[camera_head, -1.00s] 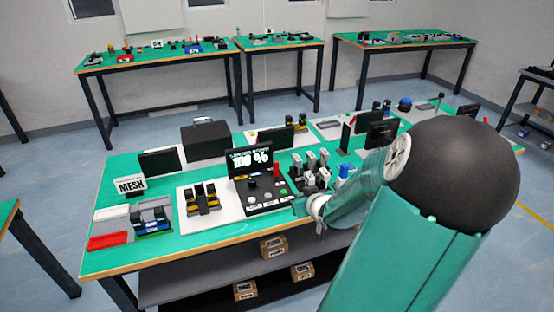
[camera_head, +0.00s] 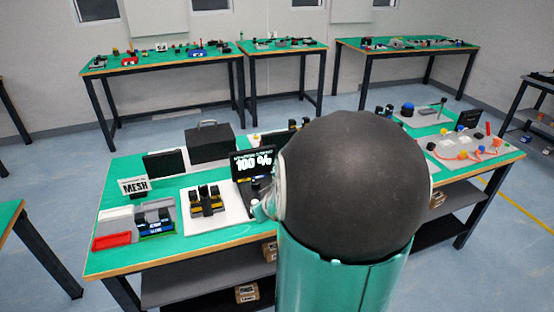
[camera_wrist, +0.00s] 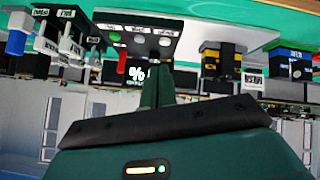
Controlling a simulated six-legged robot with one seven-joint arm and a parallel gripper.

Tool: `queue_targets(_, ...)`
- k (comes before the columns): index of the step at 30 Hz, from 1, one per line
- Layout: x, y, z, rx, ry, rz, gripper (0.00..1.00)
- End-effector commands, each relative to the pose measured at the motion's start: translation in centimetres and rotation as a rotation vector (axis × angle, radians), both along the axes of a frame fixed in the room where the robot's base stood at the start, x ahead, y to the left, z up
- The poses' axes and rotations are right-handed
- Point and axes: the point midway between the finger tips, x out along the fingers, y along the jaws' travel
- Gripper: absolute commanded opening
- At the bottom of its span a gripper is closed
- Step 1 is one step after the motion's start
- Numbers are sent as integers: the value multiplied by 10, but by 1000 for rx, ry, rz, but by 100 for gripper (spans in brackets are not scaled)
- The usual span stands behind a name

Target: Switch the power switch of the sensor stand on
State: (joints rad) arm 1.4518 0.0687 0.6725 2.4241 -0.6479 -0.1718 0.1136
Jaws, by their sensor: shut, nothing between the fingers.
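I cannot tell for sure which item is the sensor stand, or read its power switch. A black control box (camera_wrist: 140,30) with round knobs and a red lever (camera_wrist: 121,62) shows upside down in the wrist view. Its screen (camera_head: 254,163) reads 100 % in the head view; most of the box is hidden behind my arm there. My gripper (camera_wrist: 158,88) is shut and empty, its fingers pointing toward the box and overlapping its screen in the wrist view. Contact cannot be judged. In the head view my gripper is hidden by my arm.
Left of the box are a black and yellow device (camera_head: 206,201) on a white plate, a MESH sign (camera_head: 134,186) and a red tray (camera_head: 113,241). In the wrist view, white and grey switch-like blocks (camera_wrist: 62,40) stand beside the box. A black case (camera_head: 210,143) stands behind.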

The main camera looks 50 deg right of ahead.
Motion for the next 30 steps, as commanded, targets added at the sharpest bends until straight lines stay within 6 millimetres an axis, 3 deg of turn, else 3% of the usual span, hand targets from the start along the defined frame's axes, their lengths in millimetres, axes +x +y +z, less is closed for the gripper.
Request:
queue_targets(6,23,56,27,-72,93,75,0)
queue_targets(17,34,155,78,-141,165,188,0)
queue_targets(24,18,224,111,-121,177,261,0)
queue_targets(30,-10,259,127,-41,185,272,0)
